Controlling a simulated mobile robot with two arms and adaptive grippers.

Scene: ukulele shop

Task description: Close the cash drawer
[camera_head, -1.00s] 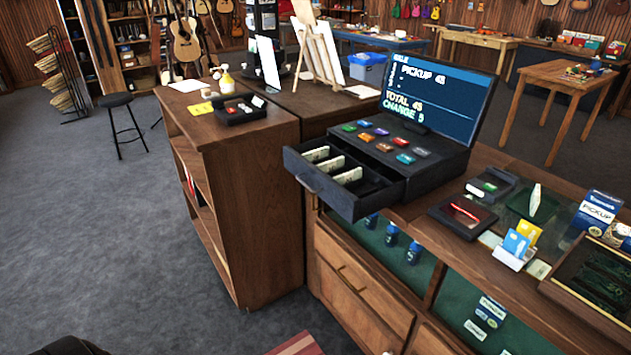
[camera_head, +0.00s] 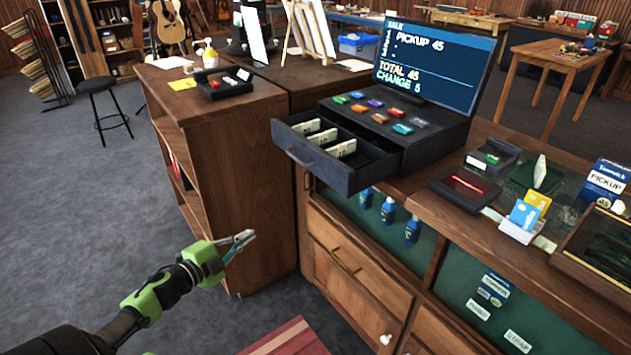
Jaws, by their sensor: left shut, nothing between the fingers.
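The dark cash drawer (camera_head: 335,155) is pulled out to the front left of the black cash register (camera_head: 440,135) on the wooden counter. Several banknote stacks stand in its compartments. Its front panel with a handle (camera_head: 301,158) faces the lower left. The register screen (camera_head: 435,65) reads total 45 and change 5. My left gripper (camera_head: 246,239), with black and green links behind it, is shut and empty. It is below and to the left of the drawer front, apart from it, in front of the wooden shelf unit. My right gripper is not in view.
A wooden shelf unit (camera_head: 235,180) stands left of the drawer. Grey floor (camera_head: 90,220) is free at left.

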